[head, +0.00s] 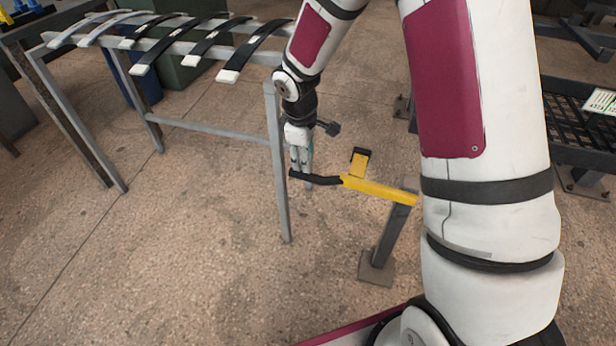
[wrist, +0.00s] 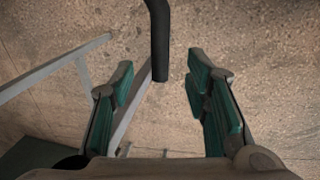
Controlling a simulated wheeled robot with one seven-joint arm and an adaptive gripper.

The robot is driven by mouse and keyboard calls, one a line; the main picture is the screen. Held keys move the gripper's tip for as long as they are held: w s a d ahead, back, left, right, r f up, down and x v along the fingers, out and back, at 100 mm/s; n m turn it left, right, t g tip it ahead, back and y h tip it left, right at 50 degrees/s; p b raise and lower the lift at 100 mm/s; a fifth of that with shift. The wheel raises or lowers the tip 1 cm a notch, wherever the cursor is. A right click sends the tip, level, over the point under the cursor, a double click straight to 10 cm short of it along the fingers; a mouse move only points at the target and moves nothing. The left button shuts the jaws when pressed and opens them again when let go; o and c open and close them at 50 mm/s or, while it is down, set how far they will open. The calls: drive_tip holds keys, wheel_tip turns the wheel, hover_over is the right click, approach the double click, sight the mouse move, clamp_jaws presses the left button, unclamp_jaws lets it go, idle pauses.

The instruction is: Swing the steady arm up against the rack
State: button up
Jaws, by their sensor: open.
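The steady arm is a yellow bar (head: 380,189) with a black grip (head: 318,179) at its left end and an upright yellow tab with a black top. It sticks out roughly level to the left from a short grey post (head: 388,240). My gripper (head: 301,170) points down at the free end of the black grip, its fingers apart. In the wrist view the black grip (wrist: 159,35) ends between the two open green-padded fingers. I cannot tell whether a finger touches it. The rack (head: 278,165) is a grey metal frame just left of my gripper.
Several curved leaf springs (head: 250,50) lie across the rack's top, some dark, some light. Bins (head: 180,70) stand behind it. A dark mesh-topped bench (head: 580,125) is at the right, partly behind my arm. The floor in front of the rack is clear.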

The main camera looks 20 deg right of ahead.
drive_tip(key=f+b, duration=0.1)
drive_tip(key=f, duration=0.2)
drive_tip(key=w+f+b, duration=0.1)
drive_tip(key=f, duration=0.2)
drive_tip(key=d+f+b, duration=0.1)
drive_tip(key=f, duration=0.2)
drive_tip(key=shift+w, duration=0.25)
clamp_jaws()
